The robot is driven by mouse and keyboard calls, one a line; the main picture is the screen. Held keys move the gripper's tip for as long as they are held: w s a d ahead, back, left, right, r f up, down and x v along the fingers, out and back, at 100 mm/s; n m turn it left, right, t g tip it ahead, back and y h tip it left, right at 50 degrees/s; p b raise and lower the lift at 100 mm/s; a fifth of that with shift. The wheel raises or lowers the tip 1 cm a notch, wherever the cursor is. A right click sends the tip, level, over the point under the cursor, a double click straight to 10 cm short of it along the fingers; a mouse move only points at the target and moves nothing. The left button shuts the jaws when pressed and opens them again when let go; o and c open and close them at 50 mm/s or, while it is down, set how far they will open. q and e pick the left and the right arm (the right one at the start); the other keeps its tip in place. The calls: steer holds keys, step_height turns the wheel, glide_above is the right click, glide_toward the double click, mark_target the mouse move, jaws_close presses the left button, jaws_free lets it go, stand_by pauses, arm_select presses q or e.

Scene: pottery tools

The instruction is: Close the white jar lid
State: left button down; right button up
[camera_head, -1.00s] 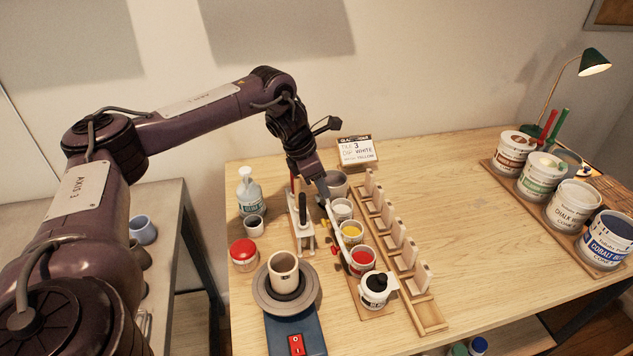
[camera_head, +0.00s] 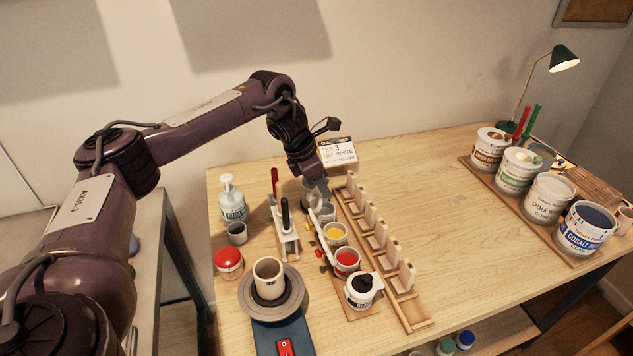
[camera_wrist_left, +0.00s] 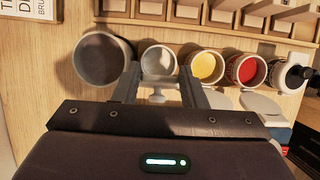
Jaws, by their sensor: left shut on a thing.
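The white jar (camera_head: 328,213) stands in the row of small paint jars, partly behind my left gripper. In the left wrist view the white jar (camera_wrist_left: 159,59) is open at the mouth, with white paint inside. My left gripper (camera_head: 319,193) reaches down at the jar's near left side. In the left wrist view the left gripper (camera_wrist_left: 160,88) has its fingers on both sides of the pale white jar lid (camera_wrist_left: 158,82), shut on it. The lid stands raised at the jar's rim, with a small knob (camera_wrist_left: 157,99). My right gripper is not in view.
Open yellow (camera_head: 335,234) and red (camera_head: 346,262) jars and a black jar (camera_head: 360,291) follow in the row. A grey pot (camera_wrist_left: 104,59) stands on the other side. A wooden rack (camera_head: 410,310) runs alongside. A tool stand (camera_head: 287,243) and pottery wheel (camera_head: 271,303) are left.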

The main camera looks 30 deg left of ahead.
mark_target(314, 196)
arm_select(q)
steer(key=shift+w+d+r, duration=0.15)
steer(key=shift+w+d, duration=0.05)
steer(key=shift+d, duration=0.05)
steer(key=c, duration=1.1)
jaws_free()
steer(key=shift+c, duration=0.2)
steer(key=shift+o, duration=1.3)
steer(key=shift+w+d, duration=0.15)
steer(key=shift+s+a, duration=0.2)
steer(key=shift+a, duration=0.05)
steer(key=shift+s+a+r+b, duration=0.1)
steer(key=shift+a+r+b, duration=0.05)
steer(key=shift+r+b, duration=0.2)
steer(key=v, duration=0.6)
steer(key=shift+r+b, duration=0.3)
